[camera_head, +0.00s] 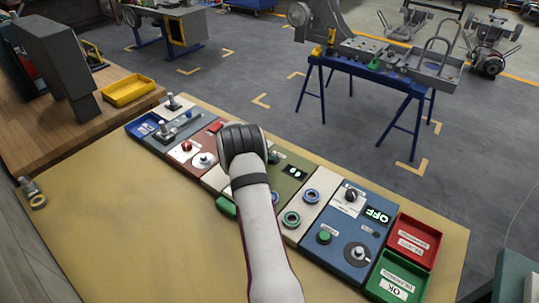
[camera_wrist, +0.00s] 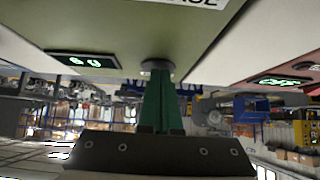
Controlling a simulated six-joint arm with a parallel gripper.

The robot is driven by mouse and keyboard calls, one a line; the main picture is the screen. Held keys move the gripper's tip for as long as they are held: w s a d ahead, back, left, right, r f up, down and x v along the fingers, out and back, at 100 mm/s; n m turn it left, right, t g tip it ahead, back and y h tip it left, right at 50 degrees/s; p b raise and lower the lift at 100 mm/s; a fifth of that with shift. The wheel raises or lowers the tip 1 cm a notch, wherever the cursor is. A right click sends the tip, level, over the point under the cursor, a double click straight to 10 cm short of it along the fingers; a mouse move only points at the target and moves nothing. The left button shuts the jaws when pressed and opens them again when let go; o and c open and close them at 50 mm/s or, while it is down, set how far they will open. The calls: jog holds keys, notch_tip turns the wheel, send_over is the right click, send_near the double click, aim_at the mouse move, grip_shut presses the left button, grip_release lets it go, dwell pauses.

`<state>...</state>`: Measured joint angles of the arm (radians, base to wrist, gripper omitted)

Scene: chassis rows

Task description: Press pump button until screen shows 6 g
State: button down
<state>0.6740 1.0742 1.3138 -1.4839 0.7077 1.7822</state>
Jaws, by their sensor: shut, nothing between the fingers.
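An olive-green panel (camera_head: 284,190) with a small lit screen (camera_head: 294,171) lies in the row on the table, partly behind my arm. The screen also shows in the wrist view (camera_wrist: 83,60), turned over, with pale green characters I cannot read surely. In the wrist view, my gripper (camera_wrist: 158,76) is shut and empty, its green fingers together. The fingertips are at a dark round button (camera_wrist: 157,65) on the green panel. They look to be touching it; I cannot tell whether it is pressed down. My arm hides the gripper and button in the head view.
A blue panel (camera_head: 345,232) with an OFF display stands to the right, beside red (camera_head: 415,240) and green (camera_head: 398,278) trays. A red panel (camera_head: 196,150) and a blue tray (camera_head: 143,126) lie left. The tan table front (camera_head: 140,220) is mostly clear.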

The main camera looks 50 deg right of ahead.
jog(key=r, duration=0.4)
jog(key=shift+a+r, duration=0.35)
jog(key=shift+a, duration=0.05)
jog(key=v, duration=0.9)
jog(key=s+a+r+n+y, duration=0.25)
jog(key=a+r, duration=0.35)
jog(key=a, duration=0.5)
jog(key=s+a+n+y, duration=0.2)
jog(key=s+a+n, duration=0.1)
jog(key=s+a, duration=0.4)
jog(key=s+a+n+y, duration=0.3)
jog(key=s+a, duration=0.5)
jog(key=a, duration=0.6)
jog(key=s+a+r+n+y, duration=0.1)
jog(key=s+a+n+y, duration=0.2)
jog(key=s+a, duration=0.5)
jog(key=a+n, duration=0.1)
jog(key=a, duration=0.2)
jog(key=shift+r, duration=0.1)
